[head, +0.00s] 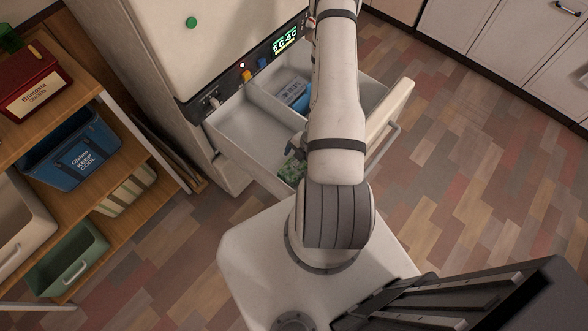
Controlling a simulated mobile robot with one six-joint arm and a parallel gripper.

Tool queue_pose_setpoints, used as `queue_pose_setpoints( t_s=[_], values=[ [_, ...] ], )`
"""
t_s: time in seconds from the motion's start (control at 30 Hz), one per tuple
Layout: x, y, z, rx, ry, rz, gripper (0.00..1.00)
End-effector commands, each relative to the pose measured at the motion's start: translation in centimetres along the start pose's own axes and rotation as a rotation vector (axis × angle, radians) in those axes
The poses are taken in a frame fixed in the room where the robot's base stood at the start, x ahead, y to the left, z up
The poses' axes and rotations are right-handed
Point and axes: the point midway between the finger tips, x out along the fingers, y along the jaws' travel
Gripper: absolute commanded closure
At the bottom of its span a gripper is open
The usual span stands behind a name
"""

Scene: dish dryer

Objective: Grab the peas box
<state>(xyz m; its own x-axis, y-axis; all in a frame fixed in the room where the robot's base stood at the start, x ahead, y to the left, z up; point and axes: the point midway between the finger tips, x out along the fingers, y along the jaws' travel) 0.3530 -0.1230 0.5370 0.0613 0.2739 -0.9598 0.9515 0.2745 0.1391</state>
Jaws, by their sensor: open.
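A green box (291,170), which looks like the peas box, lies in the near part of the open drawer (240,138). Only its left part shows; my arm covers the rest. My gripper (297,146) is mostly hidden behind my arm. A dark part of it shows just above the green box, inside the drawer. The gripper is open. I cannot tell whether it touches the box or whether the box lies between its fingers.
A blue and white pack (294,95) lies in the drawer's back compartment, past a divider. The appliance (215,45) stands behind the drawer. A wooden shelf (110,125) on the left holds a blue cooler (72,150) and bins. The floor (470,170) to the right is clear.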

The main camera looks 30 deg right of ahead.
Motion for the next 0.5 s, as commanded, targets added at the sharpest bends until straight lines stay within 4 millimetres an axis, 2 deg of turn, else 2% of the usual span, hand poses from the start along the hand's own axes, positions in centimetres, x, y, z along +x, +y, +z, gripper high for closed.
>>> queue_pose_setpoints(
  t_s=[0.17, 0.4, 0.5],
  values=[
    [1.7, 0.0, 0.0, 0.0, 0.0, 0.001, 0.06],
    [1.9, 0.0, 0.1, 0.001, -0.001, 0.001, 0.06],
    [1.9, 0.0, 0.1, 0.001, -0.001, 0.001, 0.13]
  ],
)
